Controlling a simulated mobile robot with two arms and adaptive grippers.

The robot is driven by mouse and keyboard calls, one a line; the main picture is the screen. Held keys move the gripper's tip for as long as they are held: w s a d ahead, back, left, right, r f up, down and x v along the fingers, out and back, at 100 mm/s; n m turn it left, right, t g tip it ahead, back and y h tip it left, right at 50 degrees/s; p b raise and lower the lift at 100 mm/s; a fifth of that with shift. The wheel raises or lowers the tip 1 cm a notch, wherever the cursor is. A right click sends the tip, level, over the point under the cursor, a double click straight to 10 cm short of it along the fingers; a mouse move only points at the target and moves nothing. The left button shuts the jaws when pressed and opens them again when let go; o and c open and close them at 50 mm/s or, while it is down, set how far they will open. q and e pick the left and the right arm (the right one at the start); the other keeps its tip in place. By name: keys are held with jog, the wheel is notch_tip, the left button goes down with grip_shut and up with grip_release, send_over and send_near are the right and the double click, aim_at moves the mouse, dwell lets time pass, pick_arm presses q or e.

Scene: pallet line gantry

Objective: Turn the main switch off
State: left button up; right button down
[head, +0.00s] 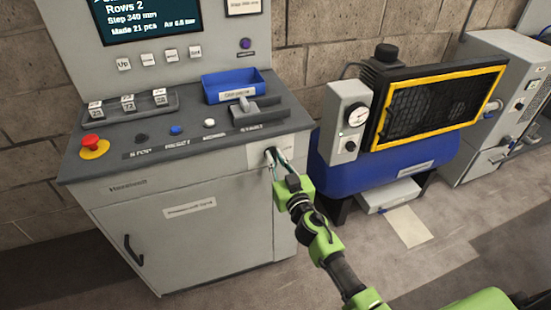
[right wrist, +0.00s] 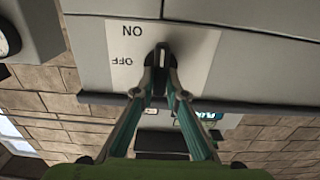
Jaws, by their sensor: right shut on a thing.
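The main switch is a dark handle (right wrist: 160,58) on a pale plate (right wrist: 200,48) marked ON and OFF. In the right wrist view the handle stands upright in the picture, beside the two labels. In the head view the plate (head: 257,159) sits on the console's front, at its upper right corner. My right gripper (head: 272,157) reaches it from the front. Its fingertips (right wrist: 160,72) are shut on the handle from both sides and partly hide it. Which label the handle is set to I cannot tell. My left gripper is not in view.
The grey console (head: 190,235) has a red emergency stop button (head: 92,143), several small buttons and a blue tray (head: 232,86) on top. Its screen (head: 140,18) is lit. A blue compressor tank (head: 395,160) with a yellow-edged guard stands to the right. The floor in front is clear.

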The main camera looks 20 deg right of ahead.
jog(key=shift+a+f+n+b, duration=0.2)
jog(key=shift+n+b, duration=0.25)
jog(key=shift+n, duration=2.5)
jog(key=shift+a+f+n+b, duration=0.15)
jog(key=shift+f+n+b, duration=0.2)
jog(key=shift+n, duration=2.55)
jog(key=shift+a+f+n+b, duration=0.15)
jog(key=shift+n+b, duration=0.35)
jog(key=shift+n, duration=2.45)
jog(key=c, duration=2.1)
grip_release()
jog(key=shift+o, duration=0.3)
jog(key=shift+r, duration=0.1)
